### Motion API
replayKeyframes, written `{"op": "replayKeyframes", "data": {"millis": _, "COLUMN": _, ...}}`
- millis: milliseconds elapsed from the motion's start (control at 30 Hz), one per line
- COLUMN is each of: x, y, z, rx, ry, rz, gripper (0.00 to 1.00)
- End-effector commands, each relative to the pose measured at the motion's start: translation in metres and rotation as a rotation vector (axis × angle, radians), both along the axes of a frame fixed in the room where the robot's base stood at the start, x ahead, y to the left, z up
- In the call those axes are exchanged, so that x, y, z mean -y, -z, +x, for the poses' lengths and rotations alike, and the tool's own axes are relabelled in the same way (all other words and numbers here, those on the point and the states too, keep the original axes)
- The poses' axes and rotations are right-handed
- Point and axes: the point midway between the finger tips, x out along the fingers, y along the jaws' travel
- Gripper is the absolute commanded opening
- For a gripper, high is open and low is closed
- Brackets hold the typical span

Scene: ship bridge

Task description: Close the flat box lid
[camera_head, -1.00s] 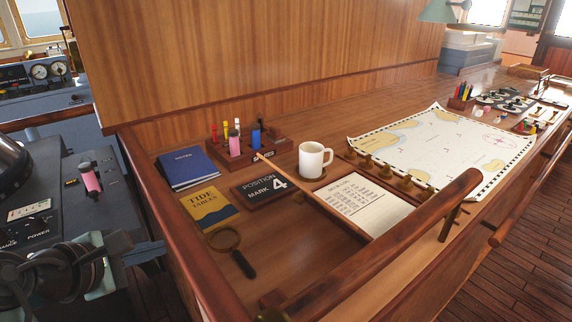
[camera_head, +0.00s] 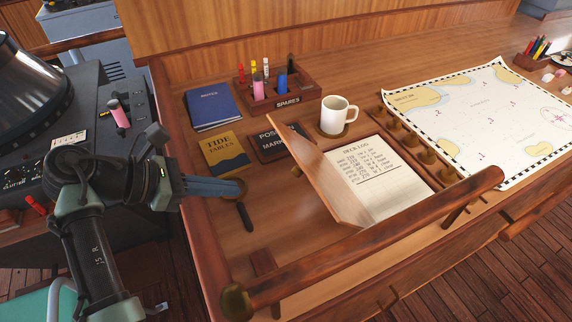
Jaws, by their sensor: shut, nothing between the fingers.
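The flat box is set in the wooden desk, with a page headed "DECK LOG" (camera_head: 375,170) lying in it. Its wooden lid (camera_head: 330,175) stands open, raised along the left side of the page, and its broad face shows. It partly hides the "POSITION MARK" plaque (camera_head: 272,147). My gripper (camera_head: 239,188) reaches in from the left, with its blue-grey fingers together and empty. It is left of the lid, apart from it, and covers part of the magnifying glass (camera_head: 244,215).
A wooden rail (camera_head: 400,230) runs along the desk's front edge. A white mug (camera_head: 337,115) stands behind the box. Left are the yellow "TIDE TABLES" book (camera_head: 226,153) and a blue notes book (camera_head: 212,108). A spares rack (camera_head: 285,98) stands behind, and a chart (camera_head: 470,115) lies right.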

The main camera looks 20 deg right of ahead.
Motion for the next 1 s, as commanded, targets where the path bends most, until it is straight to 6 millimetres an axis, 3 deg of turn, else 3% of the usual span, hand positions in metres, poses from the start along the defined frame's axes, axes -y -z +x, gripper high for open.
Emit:
{"op": "replayKeyframes", "data": {"millis": 167, "x": 0.019, "y": 0.012, "z": 0.0, "rx": -0.003, "ry": 0.004, "rz": 0.0, "gripper": 0.0}}
{"op": "replayKeyframes", "data": {"millis": 533, "x": 0.083, "y": 0.056, "z": 0.002, "rx": -0.002, "ry": 0.003, "rz": 0.0, "gripper": 0.0}}
{"op": "replayKeyframes", "data": {"millis": 700, "x": 0.101, "y": 0.036, "z": 0.003, "rx": 0.004, "ry": 0.003, "rz": 0.001, "gripper": 0.0}}
{"op": "replayKeyframes", "data": {"millis": 1000, "x": 0.111, "y": 0.029, "z": 0.004, "rx": 0.002, "ry": 0.0, "rz": 0.0, "gripper": 0.0}}
